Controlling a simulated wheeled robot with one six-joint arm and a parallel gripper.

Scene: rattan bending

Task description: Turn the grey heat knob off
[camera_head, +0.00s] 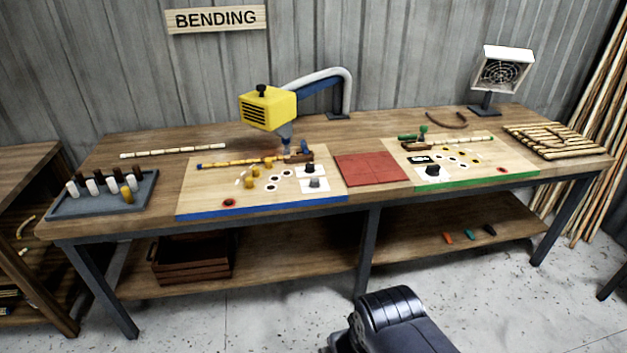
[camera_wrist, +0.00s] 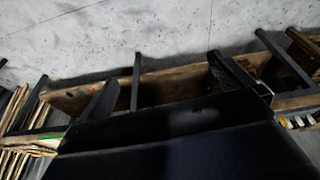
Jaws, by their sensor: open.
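A small grey knob (camera_head: 315,182) sits on a white plate near the front right of the blue-edged board (camera_head: 215,205). A darker knob (camera_head: 310,169) sits just behind it. Another black knob (camera_head: 433,170) is on the green-edged board (camera_head: 475,180). Pointer directions are too small to read. My gripper (camera_wrist: 163,69) shows as two dark, spread fingers in the wrist view, with nothing between them. It is over the floor, away from the bench. In the head view only a dark part of my arm shows at the bottom; the knobs do not show in the wrist view.
A yellow heater (camera_head: 267,107) on a bent arm hangs over the blue-edged board. A red mat (camera_head: 372,169) lies between the boards. A grey tray (camera_head: 65,207) of pegs is at left, bamboo pieces (camera_head: 555,141) at right. The floor before the workbench (camera_head: 130,146) is clear.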

